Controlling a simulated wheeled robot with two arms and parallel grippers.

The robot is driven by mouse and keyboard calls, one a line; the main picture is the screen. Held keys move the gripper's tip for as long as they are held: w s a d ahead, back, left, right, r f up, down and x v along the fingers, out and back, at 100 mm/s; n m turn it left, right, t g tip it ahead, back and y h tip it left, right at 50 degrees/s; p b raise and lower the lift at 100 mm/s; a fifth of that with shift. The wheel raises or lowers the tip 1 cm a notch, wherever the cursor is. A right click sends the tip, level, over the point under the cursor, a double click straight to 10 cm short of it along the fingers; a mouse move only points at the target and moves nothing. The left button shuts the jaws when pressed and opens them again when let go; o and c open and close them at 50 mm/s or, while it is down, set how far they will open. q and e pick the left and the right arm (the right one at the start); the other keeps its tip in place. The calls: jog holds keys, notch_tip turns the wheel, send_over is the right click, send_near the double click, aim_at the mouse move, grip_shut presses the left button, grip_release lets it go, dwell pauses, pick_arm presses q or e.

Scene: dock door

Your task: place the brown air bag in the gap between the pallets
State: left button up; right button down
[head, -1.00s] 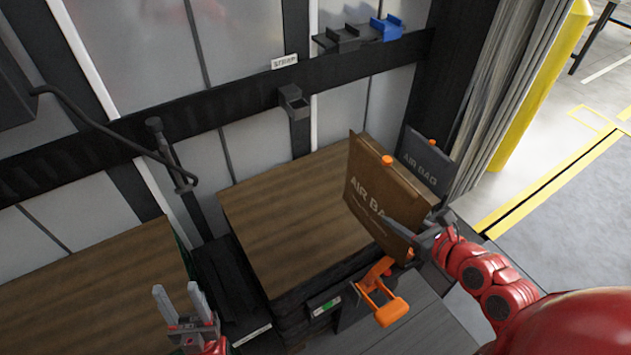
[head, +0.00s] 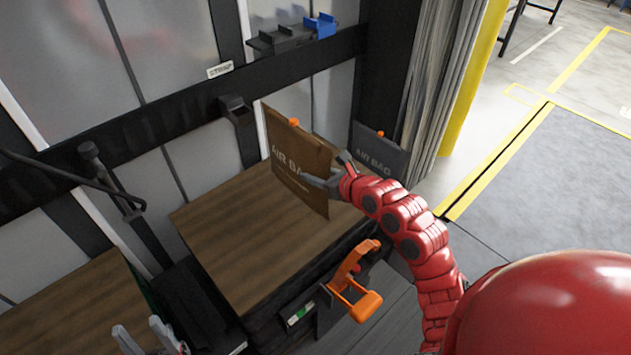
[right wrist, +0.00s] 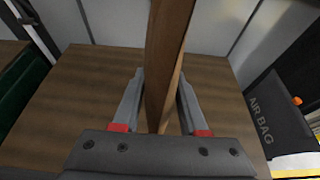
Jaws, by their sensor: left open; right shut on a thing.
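The brown air bag (head: 297,160), with an orange cap, is held upright above the right wooden-topped pallet (head: 235,235). My right gripper (head: 325,178) is shut on its right edge. In the right wrist view the bag (right wrist: 168,60) stands edge-on between the fingers of my right gripper (right wrist: 160,105). The left pallet (head: 75,305) shows at lower left. The dark gap (head: 190,300) lies between the two pallets; its depth is hidden. My left gripper (head: 145,342) is open and empty at the bottom edge, in front of the gap.
A grey air bag (head: 378,155) stands beyond the right pallet; it also shows in the right wrist view (right wrist: 265,120). An orange-handled device (head: 352,290) sits at that pallet's front right. A dark rail with a bracket (head: 237,110) crosses the wall. A black bar (head: 105,180) hangs at left.

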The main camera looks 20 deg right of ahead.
jog(key=shift+f, duration=1.6)
jog(key=shift+f, duration=0.2)
jog(key=shift+c, duration=2.2)
grip_release()
jog(key=shift+r, duration=0.15)
